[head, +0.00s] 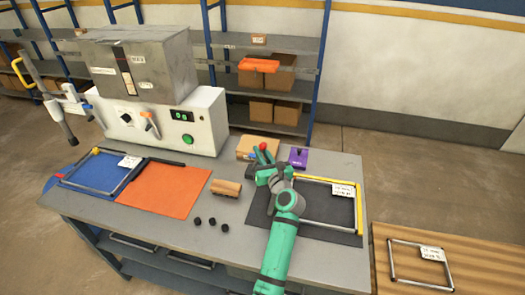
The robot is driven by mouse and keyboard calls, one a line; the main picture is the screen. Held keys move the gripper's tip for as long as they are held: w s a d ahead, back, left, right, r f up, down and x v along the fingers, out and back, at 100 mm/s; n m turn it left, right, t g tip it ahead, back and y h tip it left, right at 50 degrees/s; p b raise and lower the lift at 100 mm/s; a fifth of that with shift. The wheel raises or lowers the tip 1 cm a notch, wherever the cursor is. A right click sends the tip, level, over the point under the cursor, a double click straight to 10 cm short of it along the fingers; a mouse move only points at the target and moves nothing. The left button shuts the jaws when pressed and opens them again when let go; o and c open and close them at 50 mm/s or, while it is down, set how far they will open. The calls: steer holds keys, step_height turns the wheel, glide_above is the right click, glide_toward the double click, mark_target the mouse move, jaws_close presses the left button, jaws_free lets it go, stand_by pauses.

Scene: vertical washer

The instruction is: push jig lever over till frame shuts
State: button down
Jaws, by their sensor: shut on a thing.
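My teal gripper (260,156) reaches over the back left corner of a dark mat (262,212) on the bench. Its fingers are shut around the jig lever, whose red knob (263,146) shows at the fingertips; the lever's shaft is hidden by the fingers. A metal frame (357,212) with a yellow bar (322,180) along its back edge and a white label lies on the dark mat. My arm covers its left side, so I cannot tell whether that corner is closed.
A purple block (298,157) and a tan board (250,148) sit close behind my gripper. A wooden block (226,188) and several black knobs (211,221) lie left of my arm. An orange mat (163,188) and white machine (165,122) are further left. Another frame (420,278) lies on the wooden table.

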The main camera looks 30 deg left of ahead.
steer(key=shift+w+d+r+t, duration=0.1)
steer(key=shift+w+d, duration=0.15)
steer(key=shift+d, duration=0.2)
steer(key=shift+w+d+f+t, duration=0.1)
steer(key=shift+w+d, duration=0.1)
steer(key=shift+d, duration=0.3)
steer(key=shift+w+d+r+t, duration=0.1)
steer(key=shift+w+d, duration=0.15)
steer(key=shift+d, duration=0.2)
steer(key=c, duration=1.7)
jaws_free()
steer(key=shift+d, duration=0.1)
steer(key=shift+c, duration=0.2)
steer(key=shift+s+a+f, duration=0.25)
steer(key=shift+a+f, duration=0.05)
steer(key=v, duration=1.1)
steer(key=shift+r, duration=0.2)
